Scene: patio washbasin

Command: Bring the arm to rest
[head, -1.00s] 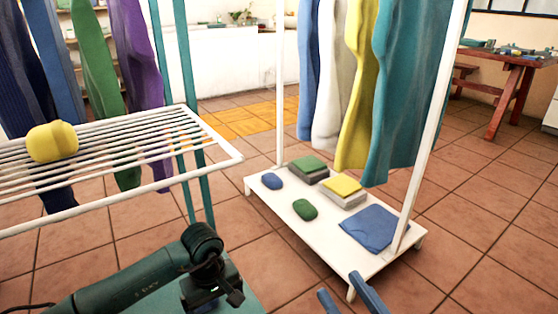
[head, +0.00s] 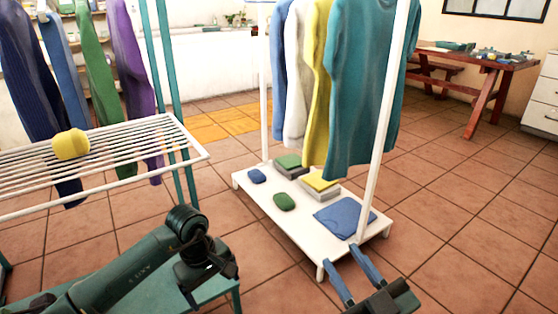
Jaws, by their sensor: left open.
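My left arm comes in from the lower left and bends down at a dark joint. My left gripper (head: 207,268) is at its end, dark and pointing down over a teal surface. It is open, its fingers are hard to make out, and I see nothing held. My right gripper (head: 343,268) is at the bottom, right of the middle, with two blue fingers spread apart and nothing between them. It appears in front of the near corner of the white garment rack (head: 300,236); I cannot tell how far apart they are.
A white drying rack (head: 190,147) with a yellow bundle (head: 71,144) stands at left. The garment rack holds hanging shirts (head: 358,90) and, on its base, folded cloths (head: 345,215). A wooden table (head: 480,62) stands far right. The tiled floor at right is clear.

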